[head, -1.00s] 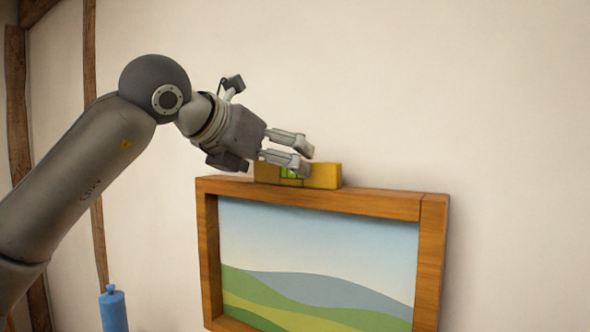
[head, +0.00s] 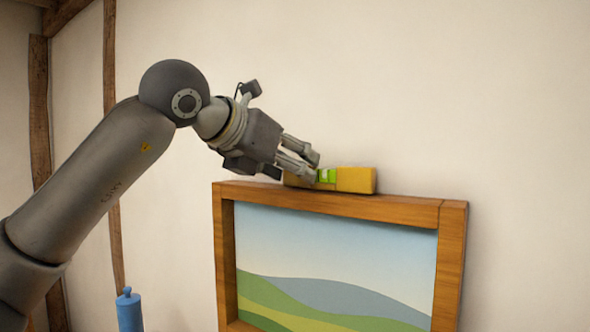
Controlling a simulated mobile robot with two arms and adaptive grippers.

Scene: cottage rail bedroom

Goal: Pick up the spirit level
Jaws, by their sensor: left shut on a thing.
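The spirit level (head: 355,180) is a yellow bar with a bright green vial window. It lies lengthwise along the top edge of the wooden picture frame (head: 400,210). My left gripper (head: 314,168) reaches in from the left and is shut on the spirit level, left of its middle, beside the green window. The fingers hide part of the level's left half. Its underside is at the frame's top edge, and I cannot tell whether a gap lies between them. My right gripper is not in view.
The framed landscape picture (head: 330,265) is against a plain cream wall (head: 480,90). Dark wooden posts (head: 110,150) stand at the left. A blue bottle-like object (head: 129,311) shows at the bottom left. The space above the frame is clear.

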